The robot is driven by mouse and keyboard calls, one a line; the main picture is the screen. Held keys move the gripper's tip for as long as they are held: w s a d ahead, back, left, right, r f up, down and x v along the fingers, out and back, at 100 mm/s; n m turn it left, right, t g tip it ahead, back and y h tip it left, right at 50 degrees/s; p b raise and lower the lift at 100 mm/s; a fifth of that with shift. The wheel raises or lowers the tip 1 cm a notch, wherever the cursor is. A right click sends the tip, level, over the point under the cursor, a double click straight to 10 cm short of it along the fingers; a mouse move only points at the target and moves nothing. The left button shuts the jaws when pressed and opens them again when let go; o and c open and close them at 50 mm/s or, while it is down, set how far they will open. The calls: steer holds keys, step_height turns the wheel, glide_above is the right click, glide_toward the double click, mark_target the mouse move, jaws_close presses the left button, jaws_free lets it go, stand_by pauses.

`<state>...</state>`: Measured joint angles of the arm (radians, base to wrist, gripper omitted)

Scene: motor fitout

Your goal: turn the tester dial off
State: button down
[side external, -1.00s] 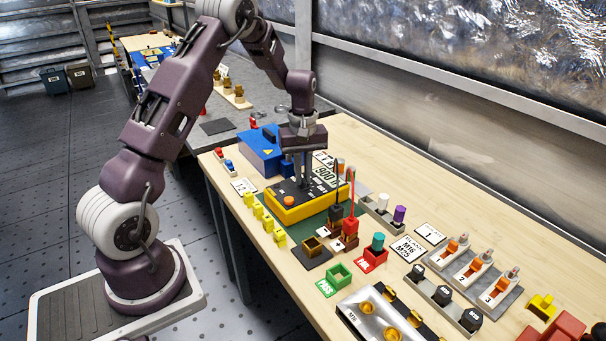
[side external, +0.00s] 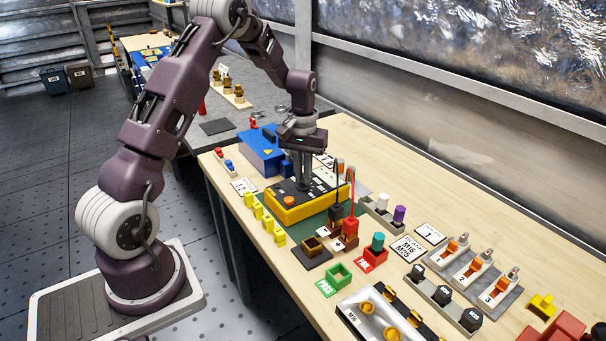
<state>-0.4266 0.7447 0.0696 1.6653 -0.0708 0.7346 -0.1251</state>
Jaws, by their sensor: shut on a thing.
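The tester (side external: 306,207) is a yellow box with a dark top face and an orange round button (side external: 289,201) near its front left. It lies on a green mat (side external: 272,228). My gripper (side external: 304,184) points straight down over the tester's top face. Its fingers are shut at the face, where the dial would be. The dial itself is hidden by the fingers, so its setting cannot be read. The tester's display is mostly hidden behind my gripper.
Black and red probes (side external: 350,222) with looped leads stand right of the tester. A blue box (side external: 262,152) is behind it. Yellow pieces (side external: 268,222) line the left. Green PASS (side external: 338,280) and red FAIL (side external: 370,258) bins stand in front.

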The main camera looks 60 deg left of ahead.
steer(key=shift+m, duration=0.3)
steer(key=c, duration=1.5)
jaws_free()
step_height(320, 180, up, 7)
steer(key=shift+r, duration=0.1)
